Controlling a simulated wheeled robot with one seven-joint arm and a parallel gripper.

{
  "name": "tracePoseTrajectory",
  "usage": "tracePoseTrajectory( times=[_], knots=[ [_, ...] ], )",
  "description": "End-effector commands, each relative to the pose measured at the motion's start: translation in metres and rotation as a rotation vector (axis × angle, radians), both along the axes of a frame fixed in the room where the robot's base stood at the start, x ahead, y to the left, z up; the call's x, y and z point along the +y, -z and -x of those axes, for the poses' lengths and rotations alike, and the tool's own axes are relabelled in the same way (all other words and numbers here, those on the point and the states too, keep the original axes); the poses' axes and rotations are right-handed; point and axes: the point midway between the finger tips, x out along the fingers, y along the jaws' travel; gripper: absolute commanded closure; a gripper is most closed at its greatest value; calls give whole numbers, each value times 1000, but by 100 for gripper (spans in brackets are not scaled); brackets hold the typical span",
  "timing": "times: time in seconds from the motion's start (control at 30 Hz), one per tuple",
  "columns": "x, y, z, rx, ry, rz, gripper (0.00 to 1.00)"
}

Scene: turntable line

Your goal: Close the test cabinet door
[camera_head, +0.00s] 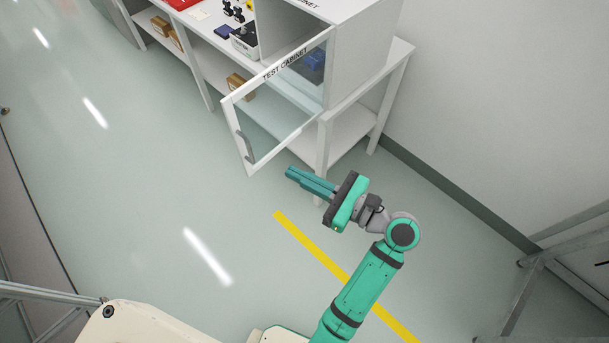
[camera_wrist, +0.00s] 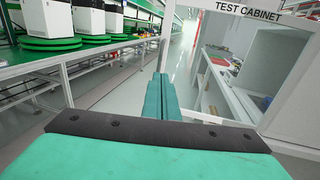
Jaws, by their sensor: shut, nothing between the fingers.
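The test cabinet (camera_head: 350,30) stands on a white bench at the top of the head view. Its glass door (camera_head: 235,110), white-framed and labelled TEST CABINET, stands wide open, swung out toward me. A grey handle (camera_head: 244,146) is on the door's free edge. My gripper (camera_head: 290,173) is shut and empty, to the right of the door's lower free corner and apart from it in the picture. In the wrist view, the shut fingers (camera_wrist: 160,95) point forward and the door frame (camera_wrist: 225,115) is to their right.
The white bench (camera_head: 400,50) has a lower shelf and legs close to my gripper. Brown boxes (camera_head: 240,84) are on the shelf. A wall is at the right. The floor left of the door is clear. A green line with turntables (camera_wrist: 50,43) is at left in the wrist view.

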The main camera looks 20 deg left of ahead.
Motion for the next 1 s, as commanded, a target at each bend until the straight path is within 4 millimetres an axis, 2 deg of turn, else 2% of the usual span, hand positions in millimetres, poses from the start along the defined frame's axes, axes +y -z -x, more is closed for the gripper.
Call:
tracePoseTrajectory(
  times=[0.03, 0.2, 0.4, 0.7, 1.0],
  knots=[
    [11, 0, 0, 0, -6, 0, 100],
    [42, 1, -6, -1, -2, 0, 100],
    [73, 1, -13, -1, 3, 0, 100],
    [95, 2, -18, 0, 9, 1, 100],
    [99, 2, -17, 0, 2, 1, 100]
  ],
)
